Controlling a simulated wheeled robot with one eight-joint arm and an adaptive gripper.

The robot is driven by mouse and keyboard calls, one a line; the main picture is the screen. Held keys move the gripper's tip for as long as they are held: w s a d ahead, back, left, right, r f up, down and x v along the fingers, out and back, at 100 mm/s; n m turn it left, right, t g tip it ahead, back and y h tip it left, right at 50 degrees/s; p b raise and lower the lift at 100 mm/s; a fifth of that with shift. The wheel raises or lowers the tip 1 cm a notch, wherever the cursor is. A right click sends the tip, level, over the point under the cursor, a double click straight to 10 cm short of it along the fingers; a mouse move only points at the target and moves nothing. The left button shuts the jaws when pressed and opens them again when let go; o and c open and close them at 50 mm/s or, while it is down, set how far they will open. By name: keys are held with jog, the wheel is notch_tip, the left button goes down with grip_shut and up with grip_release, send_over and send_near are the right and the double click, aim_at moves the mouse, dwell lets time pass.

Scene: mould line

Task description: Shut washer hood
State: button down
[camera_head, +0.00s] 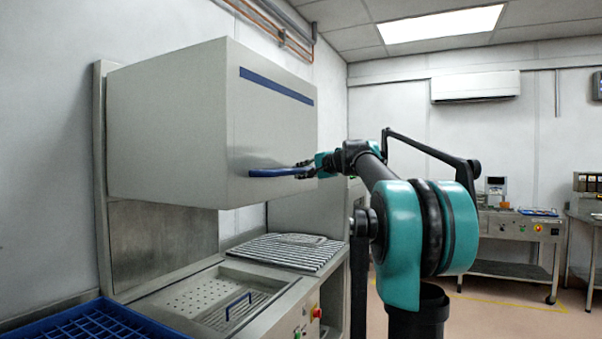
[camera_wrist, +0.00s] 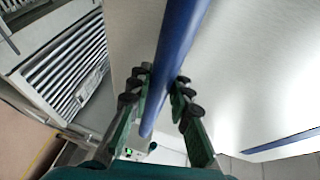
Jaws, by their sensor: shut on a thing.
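The washer hood (camera_head: 180,125) is a large grey metal box, raised well above the washer's wash bed (camera_head: 205,298). A blue bar handle (camera_head: 275,172) runs across the lower part of its front face. My gripper (camera_head: 308,170) is at the right end of this handle, with its jaws around the bar. In the wrist view the blue handle (camera_wrist: 178,60) passes between the two fingers of my gripper (camera_wrist: 160,95). The hood's grey front (camera_wrist: 245,70) fills the right of that view.
A blue crate (camera_head: 85,328) is at the lower left. A ribbed metal surface (camera_head: 285,250) lies beyond the wash bed. A small blue-handled basket (camera_head: 238,305) sits in the bed. Benches with equipment (camera_head: 515,225) stand at the right, with open floor before them.

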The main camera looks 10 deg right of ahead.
jog(key=shift+f, duration=0.1)
notch_tip(320, 180, down, 42)
jog(key=shift+s+f, duration=0.15)
jog(key=c, duration=1.5)
grip_release()
jog(key=shift+f, duration=0.1)
jog(key=shift+c, duration=0.2)
jog(key=shift+o, duration=0.9)
jog(key=v, duration=1.2)
